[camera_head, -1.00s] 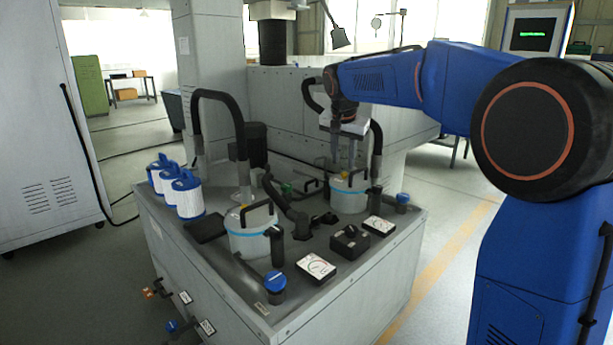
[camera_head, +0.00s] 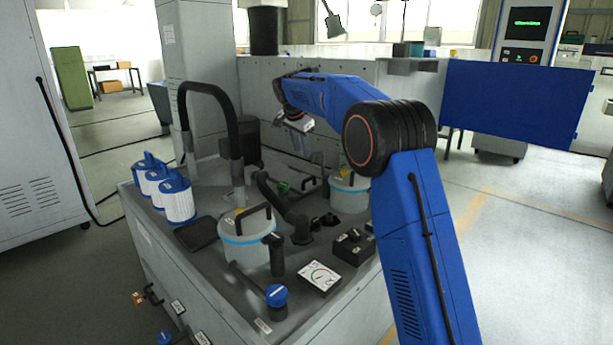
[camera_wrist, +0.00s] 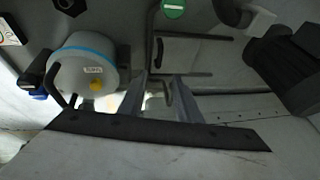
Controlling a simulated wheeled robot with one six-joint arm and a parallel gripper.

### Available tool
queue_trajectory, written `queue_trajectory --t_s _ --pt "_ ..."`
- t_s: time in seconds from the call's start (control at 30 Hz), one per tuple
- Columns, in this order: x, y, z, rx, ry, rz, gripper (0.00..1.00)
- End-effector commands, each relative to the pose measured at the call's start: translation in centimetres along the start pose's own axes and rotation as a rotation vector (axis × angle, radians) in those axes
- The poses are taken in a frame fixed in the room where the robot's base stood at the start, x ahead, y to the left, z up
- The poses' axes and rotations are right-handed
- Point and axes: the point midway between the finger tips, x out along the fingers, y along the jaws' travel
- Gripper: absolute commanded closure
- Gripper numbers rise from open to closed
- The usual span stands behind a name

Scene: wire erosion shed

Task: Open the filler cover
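My gripper (camera_head: 301,148) hangs over the back of the grey machine top, left of the rear round canister. In the wrist view its two fingers (camera_wrist: 160,80) stand apart, with a thin bent rod and a bright patch showing between them. A flat grey plate with black bars along its edges (camera_wrist: 194,54), perhaps the filler cover, lies flat just beyond and right of the fingertips. In the head view that area (camera_head: 304,184) is small and partly hidden, so I cannot tell its outline. I see no contact with it.
The rear canister (camera_wrist: 80,72) is left of the fingers, and a green round tag (camera_wrist: 173,8) is beyond the plate. A front canister (camera_head: 246,251), a bent black hose (camera_head: 232,112) and blue-topped filters (camera_head: 178,205) crowd the top. A grey wall (camera_head: 352,98) rises behind.

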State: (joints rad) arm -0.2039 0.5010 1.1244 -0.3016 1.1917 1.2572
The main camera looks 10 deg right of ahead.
Motion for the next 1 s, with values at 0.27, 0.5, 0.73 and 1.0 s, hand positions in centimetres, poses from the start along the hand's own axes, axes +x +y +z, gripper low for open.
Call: queue_trajectory --t_s 0.27,0.5,0.73,1.0 --pt "4.8 0.1 0.0 0.0 -0.001 0.003 0.69" --pt "9.1 0.1 0.0 -0.001 -0.001 0.003 0.69" --pt "12.9 0.1 0.0 -0.002 -0.001 0.003 0.69" --pt "15.6 0.1 0.0 -0.001 -0.001 0.002 0.69"
